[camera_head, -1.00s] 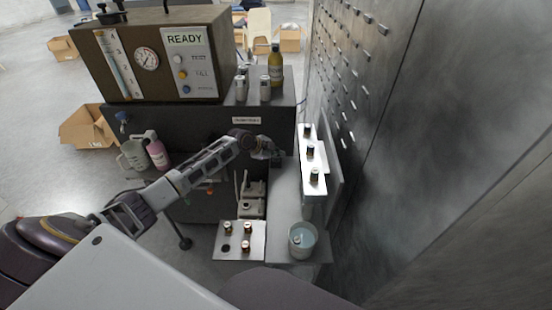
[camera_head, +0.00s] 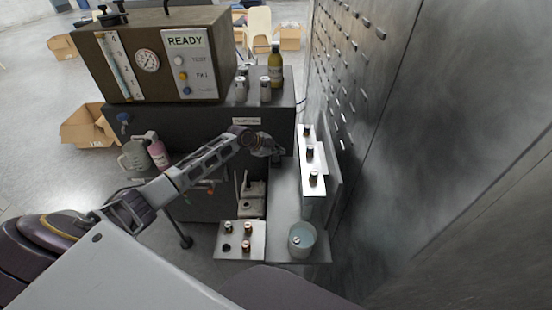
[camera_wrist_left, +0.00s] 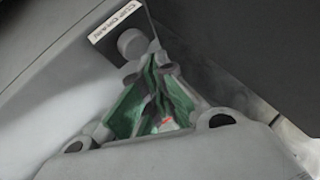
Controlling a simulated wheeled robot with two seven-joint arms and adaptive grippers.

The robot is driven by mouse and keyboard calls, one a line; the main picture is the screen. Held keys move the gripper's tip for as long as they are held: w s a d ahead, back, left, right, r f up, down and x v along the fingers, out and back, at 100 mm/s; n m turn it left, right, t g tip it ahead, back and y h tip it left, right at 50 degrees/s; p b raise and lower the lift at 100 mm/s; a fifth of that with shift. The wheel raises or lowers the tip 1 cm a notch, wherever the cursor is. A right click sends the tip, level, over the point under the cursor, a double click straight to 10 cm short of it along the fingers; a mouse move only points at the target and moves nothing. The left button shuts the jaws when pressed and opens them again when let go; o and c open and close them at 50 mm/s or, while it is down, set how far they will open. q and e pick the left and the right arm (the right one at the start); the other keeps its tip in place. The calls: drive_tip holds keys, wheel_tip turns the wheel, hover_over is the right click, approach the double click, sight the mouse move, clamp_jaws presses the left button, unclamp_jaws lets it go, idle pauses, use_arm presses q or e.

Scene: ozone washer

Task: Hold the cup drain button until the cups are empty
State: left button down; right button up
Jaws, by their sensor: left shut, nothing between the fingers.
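The white CUP DRAIN label (camera_wrist_left: 117,20) shows in the left wrist view. A round grey knob (camera_wrist_left: 131,43), which looks like the drain button, sits just below it. My left gripper (camera_wrist_left: 150,60) is shut and empty, with green inner pads, and its tips are close to the knob. I cannot tell whether they press it. In the head view my left gripper (camera_head: 274,154) is at the right end of the dark cabinet front, and the button is hidden there. My right gripper is not in view. The cups' contents cannot be made out.
The brown READY console (camera_head: 158,60) stands on the dark cabinet (camera_head: 190,125). A narrow white shelf (camera_head: 313,188) with small metal-topped pieces runs along the grey wall at right.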

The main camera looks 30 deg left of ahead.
sight(278, 159)
use_arm(q)
drive_tip(key=shift+r, duration=0.1)
drive_tip(key=shift+r+p, duration=0.35)
drive_tip(key=shift+r, duration=0.05)
drive_tip(key=shift+r+p, duration=0.4)
drive_tip(key=shift+r, duration=0.15)
drive_tip(key=shift+r+p, duration=0.75)
drive_tip(key=shift+r, duration=0.25)
drive_tip(key=shift+r+p, duration=0.3)
drive_tip(key=shift+r, duration=0.15)
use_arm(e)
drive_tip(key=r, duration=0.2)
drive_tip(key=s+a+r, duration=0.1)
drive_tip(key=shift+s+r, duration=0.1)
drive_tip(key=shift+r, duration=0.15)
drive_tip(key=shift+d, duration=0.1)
